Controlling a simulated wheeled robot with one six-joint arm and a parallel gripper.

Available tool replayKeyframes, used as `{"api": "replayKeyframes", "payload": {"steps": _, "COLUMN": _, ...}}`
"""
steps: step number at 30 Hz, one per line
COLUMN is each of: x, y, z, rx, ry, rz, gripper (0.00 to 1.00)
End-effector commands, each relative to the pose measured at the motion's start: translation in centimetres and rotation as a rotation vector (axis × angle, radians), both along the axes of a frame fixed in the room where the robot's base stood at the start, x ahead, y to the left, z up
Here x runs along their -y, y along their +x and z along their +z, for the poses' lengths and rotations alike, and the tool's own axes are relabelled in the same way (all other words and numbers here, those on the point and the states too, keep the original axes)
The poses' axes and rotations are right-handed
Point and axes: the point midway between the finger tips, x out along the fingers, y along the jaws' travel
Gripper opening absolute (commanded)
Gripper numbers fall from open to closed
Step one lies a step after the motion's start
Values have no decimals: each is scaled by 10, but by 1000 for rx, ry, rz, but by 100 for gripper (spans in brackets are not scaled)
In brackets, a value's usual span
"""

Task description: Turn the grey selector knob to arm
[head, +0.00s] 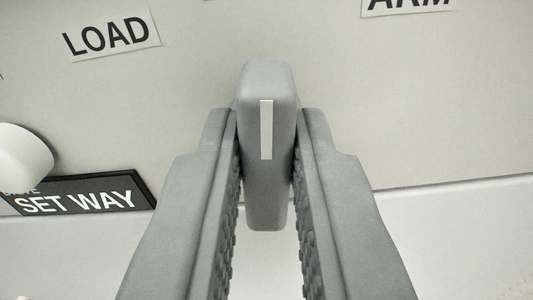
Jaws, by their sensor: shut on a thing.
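The grey selector knob (266,85) stands out from the light panel in the middle of the head view. It is a long bar with rounded ends and a pale pointer line on its face. The line runs straight up and down in the picture. My gripper (266,160) is shut on the knob, one finger on each side. The ARM label (408,5) is at the top right, partly cut off by the frame edge. The LOAD label (111,34) is at the upper left, tilted. The knob's base is hidden behind the knob and fingers.
A black SET WAY plate (85,195) is at the lower left, with smaller text partly covered. A white rounded part (22,155) juts in at the left edge in front of it. The panel (400,110) is bare right of the knob, down to its lower edge.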

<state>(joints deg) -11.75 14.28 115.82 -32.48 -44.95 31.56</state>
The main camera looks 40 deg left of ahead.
Motion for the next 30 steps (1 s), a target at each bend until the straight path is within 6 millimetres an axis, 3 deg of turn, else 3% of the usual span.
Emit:
{"api": "replayKeyframes", "payload": {"steps": 18, "x": 3, "y": 2, "z": -1, "rx": -276, "ry": 408, "rz": 0, "gripper": 0}}
{"api": "replayKeyframes", "payload": {"steps": 30, "x": 3, "y": 2, "z": -2, "rx": -367, "ry": 543, "rz": -1, "gripper": 0}}
